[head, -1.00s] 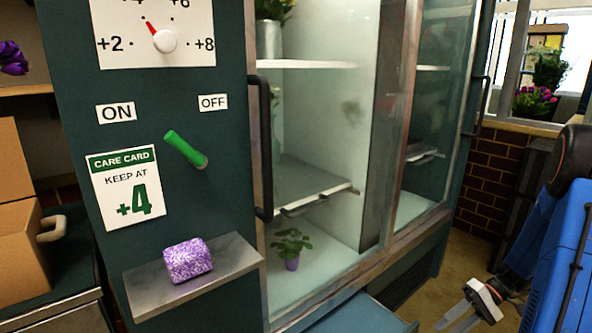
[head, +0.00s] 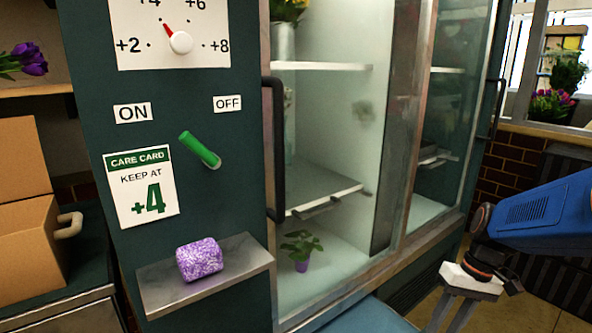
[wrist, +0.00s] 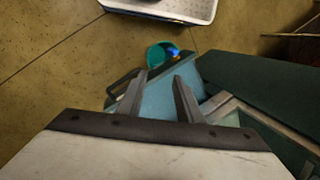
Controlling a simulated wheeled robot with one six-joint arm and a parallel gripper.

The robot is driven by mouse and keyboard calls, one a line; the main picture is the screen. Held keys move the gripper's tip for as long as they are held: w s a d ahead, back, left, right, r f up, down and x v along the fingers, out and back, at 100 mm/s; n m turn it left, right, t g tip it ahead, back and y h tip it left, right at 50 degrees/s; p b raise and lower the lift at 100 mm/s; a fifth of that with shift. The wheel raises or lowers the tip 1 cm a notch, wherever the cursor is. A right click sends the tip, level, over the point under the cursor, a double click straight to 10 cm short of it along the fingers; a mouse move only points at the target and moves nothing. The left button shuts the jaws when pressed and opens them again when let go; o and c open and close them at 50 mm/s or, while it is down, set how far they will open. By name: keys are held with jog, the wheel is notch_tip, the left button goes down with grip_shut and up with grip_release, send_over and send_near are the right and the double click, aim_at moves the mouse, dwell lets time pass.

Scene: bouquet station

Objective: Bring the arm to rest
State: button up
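My gripper (head: 452,316) is at the lower right of the head view, in front of the glass-door cooler and low down. Its two grey fingers are apart with nothing between them. In the wrist view my gripper (wrist: 160,84) is also open and empty, above a pale blue surface (wrist: 158,97). My blue arm link reaches in from the right edge of the head view. The cooler (head: 240,190) has a dial (head: 180,42) with its red pointer between +2 and +6, a green lever (head: 200,150) slanting up toward the ON label, and a care card (head: 140,187) reading +4.
A purple patterned block (head: 199,260) sits on a small metal shelf (head: 235,268). A potted plant (head: 301,247) stands inside the cooler. In the wrist view, a teal bucket (wrist: 154,58) and a white tray (wrist: 190,10) are on the floor. Open floor lies at left there.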

jog(key=s+a+r+t+h, duration=0.3)
jog(key=s+r+t, duration=0.3)
jog(key=s, duration=0.3)
jog(key=shift+s+a+r, duration=0.3)
jog(key=shift+a+r, duration=0.25)
jog(key=shift+a, duration=0.3)
